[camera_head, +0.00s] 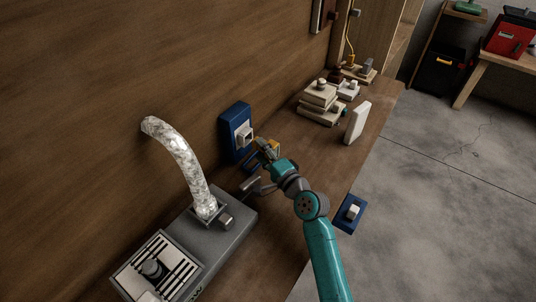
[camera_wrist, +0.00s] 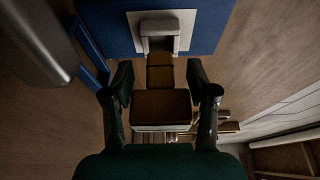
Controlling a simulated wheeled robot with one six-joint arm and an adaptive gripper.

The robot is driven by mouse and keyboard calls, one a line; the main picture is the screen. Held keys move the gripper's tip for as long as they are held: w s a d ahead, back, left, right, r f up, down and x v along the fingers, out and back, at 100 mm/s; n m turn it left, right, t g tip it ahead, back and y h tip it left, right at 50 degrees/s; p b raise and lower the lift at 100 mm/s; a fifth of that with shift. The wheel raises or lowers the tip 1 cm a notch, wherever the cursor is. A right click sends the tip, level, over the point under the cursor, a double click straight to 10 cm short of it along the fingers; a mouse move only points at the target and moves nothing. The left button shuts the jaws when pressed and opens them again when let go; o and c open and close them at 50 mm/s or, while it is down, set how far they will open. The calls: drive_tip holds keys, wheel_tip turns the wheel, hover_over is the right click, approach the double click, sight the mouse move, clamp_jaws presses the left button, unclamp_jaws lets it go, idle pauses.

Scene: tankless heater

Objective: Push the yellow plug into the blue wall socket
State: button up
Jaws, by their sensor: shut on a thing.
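The blue wall socket (camera_head: 237,132) is mounted on the wooden wall, with a light grey raised housing (camera_head: 243,136) at its centre. In the wrist view its blue plate (camera_wrist: 212,28) and grey housing (camera_wrist: 160,26) are at the top. My gripper (camera_head: 265,147) is close in front of the socket. The wrist view shows both fingers (camera_wrist: 160,95) on either side of the yellow plug (camera_wrist: 160,104), which looks brownish there. The plug's narrower front end points at the housing opening and appears at or just inside it. The exact depth is hidden.
A grey unit (camera_head: 225,238) with a silver flexible duct (camera_head: 180,155) stands left of my arm. Another blue box (camera_head: 349,213) sits at the bench's right edge.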

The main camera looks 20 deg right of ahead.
drive_tip(key=shift+w+a, duration=0.25)
drive_tip(key=shift+w, duration=0.1)
drive_tip(key=shift+w+a+r, duration=0.1)
drive_tip(key=shift+w+a, duration=0.45)
drive_tip(key=shift+w, duration=0.15)
drive_tip(key=shift+w+a, duration=0.5)
drive_tip(key=shift+w, duration=0.2)
idle(1.7)
drive_tip(key=o, duration=1.6)
drive_tip(key=v, duration=1.2)
